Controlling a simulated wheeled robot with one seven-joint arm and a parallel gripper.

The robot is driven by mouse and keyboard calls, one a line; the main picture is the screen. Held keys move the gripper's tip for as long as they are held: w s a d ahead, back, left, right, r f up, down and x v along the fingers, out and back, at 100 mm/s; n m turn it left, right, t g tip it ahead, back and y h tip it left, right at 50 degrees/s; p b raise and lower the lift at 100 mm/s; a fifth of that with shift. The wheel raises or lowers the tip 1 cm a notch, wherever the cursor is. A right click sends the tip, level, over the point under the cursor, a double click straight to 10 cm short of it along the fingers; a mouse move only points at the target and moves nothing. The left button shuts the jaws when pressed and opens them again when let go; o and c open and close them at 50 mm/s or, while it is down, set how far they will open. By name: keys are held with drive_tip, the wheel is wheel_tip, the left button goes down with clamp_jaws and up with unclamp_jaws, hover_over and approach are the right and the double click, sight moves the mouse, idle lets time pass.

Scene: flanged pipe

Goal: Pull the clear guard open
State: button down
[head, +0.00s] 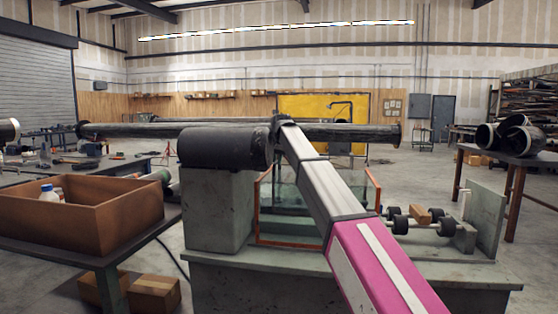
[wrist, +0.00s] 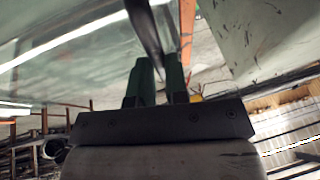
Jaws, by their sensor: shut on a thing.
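The clear guard is a see-through panel with an orange frame (head: 292,243) standing on the grey-green machine bed in the head view. My arm crosses in front of it and hides part of it; my gripper is hidden there. In the wrist view my gripper (wrist: 158,78) has its two green fingers shut on a dark bar (wrist: 147,32), which looks like the guard's handle. The guard's orange edge (wrist: 187,28) runs close beside the bar, and its clear panel (wrist: 75,65) seems to fill the left side.
A grey-green machine block (head: 218,210) stands left of the guard under a dark cylinder (head: 222,147). A long black flanged pipe (head: 345,132) shows behind. A brown box (head: 95,215) sits on the left table. Rollers (head: 420,220) lie to the right.

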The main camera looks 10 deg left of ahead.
drive_tip(key=c, duration=1.1)
unclamp_jaws()
drive_tip(key=shift+d, duration=0.15)
hover_over(351, 176)
drive_tip(key=shift+w, duration=0.2)
drive_tip(key=shift+v, duration=6.2)
